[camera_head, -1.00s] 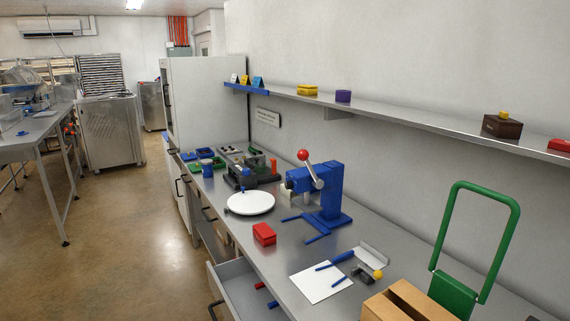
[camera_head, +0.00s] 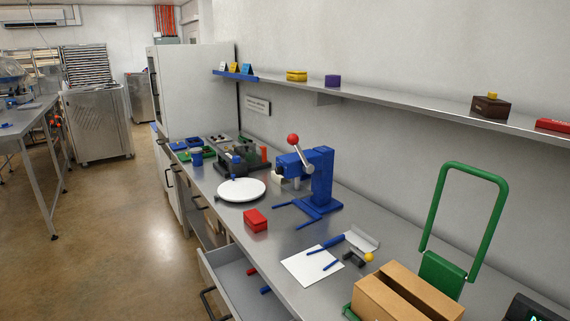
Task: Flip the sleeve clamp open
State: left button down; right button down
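A blue bench device (camera_head: 322,182) with a grey lever and a red ball knob (camera_head: 293,139) stands upright on the steel counter. Two blue prongs reach from its base to the left. A small dark fitting with a yellow ball (camera_head: 368,257) lies near a white sheet (camera_head: 311,265) at the front. Which of these is the sleeve clamp I cannot tell, and its open or closed state is not clear. Neither of my grippers is in view.
A white round plate (camera_head: 241,190) and a red box (camera_head: 255,220) sit on the counter (camera_head: 290,225). A cardboard box (camera_head: 400,295) and a tall green frame (camera_head: 440,255) stand front right. An open drawer (camera_head: 235,281) juts out at left. A shelf (camera_head: 400,110) runs above.

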aim_at(369, 256)
jog(key=i+j+z, duration=0.1)
jog(key=z, duration=0.55)
jog(key=i+j+z, duration=0.1)
jog(key=j, duration=0.3)
jog(key=i+j+z, duration=0.15)
jog(key=j, duration=0.25)
jog(key=i+j+z, duration=0.1)
jog(key=j, duration=0.35)
jog(key=i+j+z, duration=0.1)
jog(key=j, duration=0.3)
jog(key=i+j+z, duration=0.1)
jog(key=j, duration=0.35)
jog(key=i, duration=0.1)
